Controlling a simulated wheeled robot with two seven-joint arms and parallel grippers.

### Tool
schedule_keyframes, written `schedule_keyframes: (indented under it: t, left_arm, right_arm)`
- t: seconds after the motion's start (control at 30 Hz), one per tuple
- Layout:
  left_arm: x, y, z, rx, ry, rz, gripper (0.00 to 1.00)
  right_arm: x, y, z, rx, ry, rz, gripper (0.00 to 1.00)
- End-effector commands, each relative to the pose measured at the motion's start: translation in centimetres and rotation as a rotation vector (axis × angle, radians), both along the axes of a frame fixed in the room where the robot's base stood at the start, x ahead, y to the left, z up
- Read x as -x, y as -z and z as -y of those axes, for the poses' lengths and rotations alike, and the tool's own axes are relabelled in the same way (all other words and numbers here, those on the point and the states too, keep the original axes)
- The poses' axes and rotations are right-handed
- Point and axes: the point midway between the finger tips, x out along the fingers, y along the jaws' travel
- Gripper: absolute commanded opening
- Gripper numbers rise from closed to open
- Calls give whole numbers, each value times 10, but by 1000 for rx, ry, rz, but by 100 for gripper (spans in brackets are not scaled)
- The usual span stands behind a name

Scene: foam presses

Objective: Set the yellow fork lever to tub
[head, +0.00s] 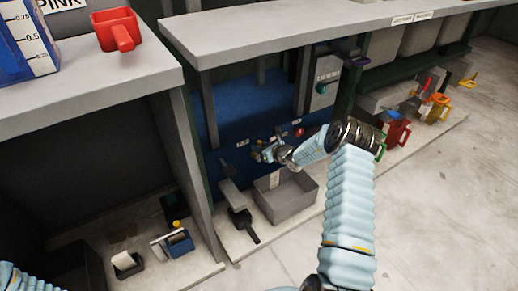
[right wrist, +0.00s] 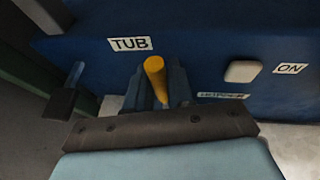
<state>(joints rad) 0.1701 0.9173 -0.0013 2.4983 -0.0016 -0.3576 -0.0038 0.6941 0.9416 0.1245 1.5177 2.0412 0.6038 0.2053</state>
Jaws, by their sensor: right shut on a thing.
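The yellow fork lever (right wrist: 155,78) is on the blue press panel (right wrist: 205,55). Its rounded end shows just below and right of the TUB label (right wrist: 130,44). My right gripper (right wrist: 159,90) is shut on the lever, one dark finger on each side of it. In the head view my right gripper (head: 264,152) is at the front of the blue press (head: 235,105), above a grey tub (head: 288,199); the lever is too small to make out surely there. My left gripper is out of view; only a bit of my left arm shows.
A pale button (right wrist: 243,71) and the ON label (right wrist: 291,68) are right of the lever. A grey counter (head: 300,27) overhangs the press. A black pedal-like part (head: 243,225) stands left of the tub. Coloured jugs (head: 397,132) stand farther right. Open floor (head: 440,210) lies in front.

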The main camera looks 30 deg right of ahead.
Motion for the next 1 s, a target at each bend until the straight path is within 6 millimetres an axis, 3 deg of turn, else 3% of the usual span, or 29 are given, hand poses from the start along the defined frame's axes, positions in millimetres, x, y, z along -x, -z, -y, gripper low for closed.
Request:
schedule_keyframes:
  t: [0.23, 0.27, 0.4, 0.77, 1.0]
  left_arm:
    - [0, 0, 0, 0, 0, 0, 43]
    - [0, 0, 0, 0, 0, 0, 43]
    - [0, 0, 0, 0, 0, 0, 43]
    - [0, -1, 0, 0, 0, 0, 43]
    - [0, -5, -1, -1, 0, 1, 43]
  right_arm:
    - [0, 2, -3, -1, -5, -3, 0]
    - [0, 2, -3, -2, -5, -3, 25]
    - [0, 2, -2, -1, -5, -3, 43]
    - [6, -3, 0, -1, -1, -1, 43]
    - [51, -23, 9, 0, 0, -3, 43]
